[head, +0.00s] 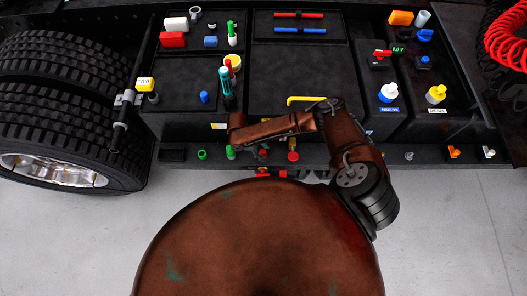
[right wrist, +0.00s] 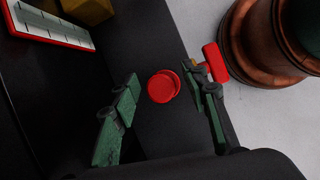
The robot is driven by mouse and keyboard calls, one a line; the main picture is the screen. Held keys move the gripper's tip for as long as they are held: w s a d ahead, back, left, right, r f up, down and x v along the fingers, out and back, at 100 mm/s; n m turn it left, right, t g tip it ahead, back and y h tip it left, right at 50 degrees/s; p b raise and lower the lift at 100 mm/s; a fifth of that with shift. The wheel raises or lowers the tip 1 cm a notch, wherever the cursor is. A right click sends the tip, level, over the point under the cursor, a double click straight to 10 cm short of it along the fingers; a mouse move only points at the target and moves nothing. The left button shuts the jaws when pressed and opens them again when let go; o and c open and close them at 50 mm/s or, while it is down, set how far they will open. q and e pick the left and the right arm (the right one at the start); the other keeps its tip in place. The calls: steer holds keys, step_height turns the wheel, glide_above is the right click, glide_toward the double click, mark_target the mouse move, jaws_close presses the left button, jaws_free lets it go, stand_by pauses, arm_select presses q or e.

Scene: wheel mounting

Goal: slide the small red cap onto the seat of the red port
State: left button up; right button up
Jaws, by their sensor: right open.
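In the right wrist view, two small red round shapes overlap, slightly offset, on the dark ledge: a nearer disc (right wrist: 160,88) and another just behind its right edge. They look like the red cap and the red port, but I cannot tell which is which or whether they are seated. In the head view a red round part (head: 293,156) shows on the front ledge, below the arm. My right gripper (right wrist: 162,81) is open, with one green finger on each side of the discs and gaps visible. In the head view its fingers are mostly hidden by the arm. My left gripper is not in view.
A red block (right wrist: 215,62) lies close beside the right-hand finger. Green fittings (head: 202,155) sit on the ledge to the left. Large tyres (head: 65,120) stand at the left.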

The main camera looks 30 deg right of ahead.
steer(key=shift+r, duration=0.15)
steer(key=v, duration=1.1)
steer(key=shift+r, duration=0.35)
steer(key=shift+w+a, duration=0.1)
steer(key=shift+w, duration=0.05)
